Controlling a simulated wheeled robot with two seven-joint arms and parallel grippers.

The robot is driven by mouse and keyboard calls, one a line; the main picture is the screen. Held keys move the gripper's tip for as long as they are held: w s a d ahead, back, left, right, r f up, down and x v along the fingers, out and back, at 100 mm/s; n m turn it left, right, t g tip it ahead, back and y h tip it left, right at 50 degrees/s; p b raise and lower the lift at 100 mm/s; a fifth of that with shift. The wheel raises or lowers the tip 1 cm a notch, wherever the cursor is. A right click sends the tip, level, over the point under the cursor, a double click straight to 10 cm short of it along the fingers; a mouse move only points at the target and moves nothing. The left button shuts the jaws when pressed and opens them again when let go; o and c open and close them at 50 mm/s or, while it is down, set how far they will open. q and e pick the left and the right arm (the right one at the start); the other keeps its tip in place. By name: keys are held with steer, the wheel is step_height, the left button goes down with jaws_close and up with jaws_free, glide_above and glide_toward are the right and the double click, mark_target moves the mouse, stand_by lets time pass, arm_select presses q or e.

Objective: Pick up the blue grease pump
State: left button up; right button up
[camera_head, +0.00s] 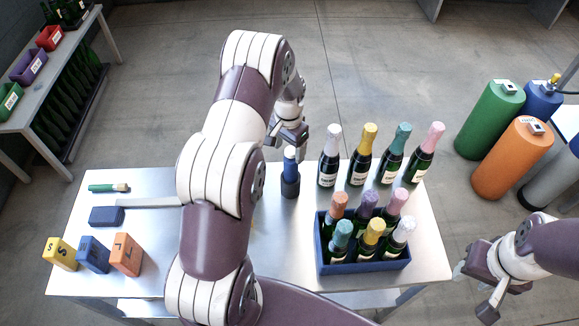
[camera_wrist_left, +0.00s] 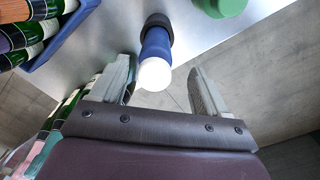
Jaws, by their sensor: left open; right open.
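The blue grease pump (camera_head: 290,168) stands upright in a dark round holder (camera_head: 290,188) near the middle of the table's far side, with its white top upward. My left gripper (camera_head: 290,138) is open just above and behind it in the head view. In the left wrist view the pump (camera_wrist_left: 156,45) lies between the lines of the two open fingers (camera_wrist_left: 165,85), its white end toward me; I see no contact. My right gripper (camera_head: 475,285) is open and empty, off the table's right edge.
Several foil-topped bottles (camera_head: 362,155) stand right of the pump, with more in a blue crate (camera_head: 365,267). Lettered blocks (camera_head: 93,254), a blue block (camera_head: 106,216) and a green-handled tool (camera_head: 108,188) lie left. Gas cylinders (camera_head: 511,158) stand beyond the table at right.

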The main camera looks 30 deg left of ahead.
mark_target(290, 161)
arm_select(q)
steer(key=shift+d+f+p, duration=0.55)
steer(key=shift+d+f, duration=0.15)
steer(key=f+p, duration=0.1)
steer(key=f, duration=0.1)
steer(key=a+f+p, duration=0.1)
steer(key=f, duration=0.1)
steer(key=shift+f, duration=0.25)
steer(key=shift+w+a+f, duration=0.1)
steer(key=shift+f, duration=0.15)
steer(key=shift+d+r, duration=0.1)
steer(key=shift+d, duration=0.1)
steer(key=shift+c, duration=0.6)
steer(key=shift+d, duration=0.15)
steer(key=c, duration=1)
steer(key=shift+c, duration=1.2)
steer(key=shift+a, duration=0.2)
arm_select(e)
steer(key=r, duration=0.3)
steer(key=shift+s+d, duration=0.1)
steer(key=shift+d, duration=0.3)
